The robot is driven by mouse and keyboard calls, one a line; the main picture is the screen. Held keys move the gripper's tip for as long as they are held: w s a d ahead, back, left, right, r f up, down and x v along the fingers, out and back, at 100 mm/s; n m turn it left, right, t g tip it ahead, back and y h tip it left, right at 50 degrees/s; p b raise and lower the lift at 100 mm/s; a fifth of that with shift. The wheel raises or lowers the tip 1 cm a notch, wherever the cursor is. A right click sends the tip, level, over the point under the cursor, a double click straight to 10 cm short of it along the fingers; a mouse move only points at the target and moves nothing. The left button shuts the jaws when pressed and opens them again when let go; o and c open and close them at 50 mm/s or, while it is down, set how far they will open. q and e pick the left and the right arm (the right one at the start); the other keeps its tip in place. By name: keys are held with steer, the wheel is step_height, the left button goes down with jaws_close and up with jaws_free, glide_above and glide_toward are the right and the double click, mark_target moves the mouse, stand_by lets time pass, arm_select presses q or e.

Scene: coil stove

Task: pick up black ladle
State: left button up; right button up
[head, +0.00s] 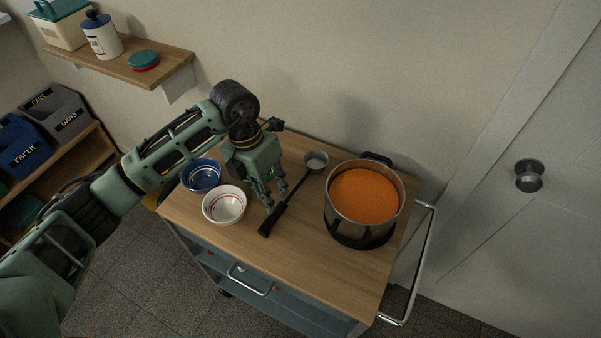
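The ladle (286,203) lies on the wooden cart top, between the bowls and the pot. Its black handle points toward the front left, and its grey, round bowl end (316,160) is at the back right. My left gripper (276,199) points down just left of the handle's middle. Its two fingers are apart with nothing seen between them. I cannot tell whether a fingertip touches the handle. My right gripper is not in view.
A large pot (365,200) of orange soup stands right of the ladle. A blue bowl (202,175) and a white bowl (224,206) stand left of the gripper. A wall is behind the cart. The cart top's front part is clear.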

mark_target(275, 211)
arm_select(q)
steer(key=shift+s+d+f+p, duration=0.25)
steer(key=shift+s+f+p, duration=0.15)
steer(key=shift+s+f, duration=0.3)
steer(key=shift+d+f+p, duration=0.25)
steer(key=shift+f+p, duration=0.6)
steer(key=shift+f, duration=0.35)
steer(key=shift+w+d+f, duration=0.1)
steer(key=shift+f, duration=0.5)
steer(key=shift+w+d+f, duration=0.1)
steer(key=shift+f, duration=0.6)
steer(key=c, duration=0.5)
jaws_close()
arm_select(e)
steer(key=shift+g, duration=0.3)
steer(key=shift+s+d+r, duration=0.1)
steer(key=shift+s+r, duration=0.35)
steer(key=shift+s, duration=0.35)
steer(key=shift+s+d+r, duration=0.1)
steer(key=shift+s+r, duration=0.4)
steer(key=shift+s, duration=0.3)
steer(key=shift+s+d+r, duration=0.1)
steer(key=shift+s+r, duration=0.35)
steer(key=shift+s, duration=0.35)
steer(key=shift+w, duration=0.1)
